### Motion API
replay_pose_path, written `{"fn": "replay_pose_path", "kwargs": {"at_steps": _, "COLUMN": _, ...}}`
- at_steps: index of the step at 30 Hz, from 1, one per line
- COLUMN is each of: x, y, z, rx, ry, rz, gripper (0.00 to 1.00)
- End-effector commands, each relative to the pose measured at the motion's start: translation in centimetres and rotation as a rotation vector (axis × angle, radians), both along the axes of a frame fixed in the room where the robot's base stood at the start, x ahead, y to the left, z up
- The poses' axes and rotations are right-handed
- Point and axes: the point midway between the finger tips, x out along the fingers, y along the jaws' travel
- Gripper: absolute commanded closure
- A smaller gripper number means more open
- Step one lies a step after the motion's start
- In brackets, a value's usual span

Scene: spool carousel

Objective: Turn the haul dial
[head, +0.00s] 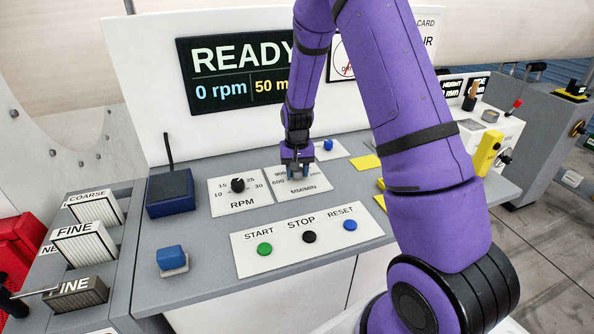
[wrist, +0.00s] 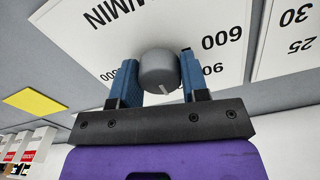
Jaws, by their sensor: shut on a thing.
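The haul dial is a grey round knob (wrist: 158,70) on a white plate (wrist: 95,40) marked M/MIN, with 600 and 900 printed on it in the wrist view. My gripper (wrist: 158,78) has its two blue fingers on either side of the knob, shut on it. A short pale pointer line shows on the knob. In the head view my gripper (head: 296,168) reaches down onto the M/MIN plate (head: 316,184) and hides the knob.
A black RPM knob (head: 238,185) stands just left. START (head: 265,249), STOP (head: 309,237) and RESET (head: 350,225) buttons lie in front. A screen (head: 235,75) reads READY and 0 rpm. A dark blue box (head: 170,192) with an upright rod stands at the left.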

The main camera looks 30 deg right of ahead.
Motion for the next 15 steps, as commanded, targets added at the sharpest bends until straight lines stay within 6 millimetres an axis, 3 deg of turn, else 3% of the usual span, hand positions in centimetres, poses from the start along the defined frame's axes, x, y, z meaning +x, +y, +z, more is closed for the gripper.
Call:
{"fn": "replay_pose_path", "kwargs": {"at_steps": 3, "x": 0.0, "y": 0.03, "z": 0.0, "rx": 0.0, "ry": 0.0, "rz": 0.0, "gripper": 0.82}}
{"fn": "replay_pose_path", "kwargs": {"at_steps": 4, "x": 0.0, "y": 0.03, "z": 0.0, "rx": 0.0, "ry": 0.0, "rz": 0.0, "gripper": 0.54}}
{"fn": "replay_pose_path", "kwargs": {"at_steps": 7, "x": 0.0, "y": 0.02, "z": 0.0, "rx": 0.0, "ry": 0.0, "rz": -0.001, "gripper": 0.33}}
{"fn": "replay_pose_path", "kwargs": {"at_steps": 15, "x": 0.0, "y": 0.01, "z": 0.07, "rx": 0.0, "ry": 0.0, "rz": -0.001, "gripper": 0.33}}
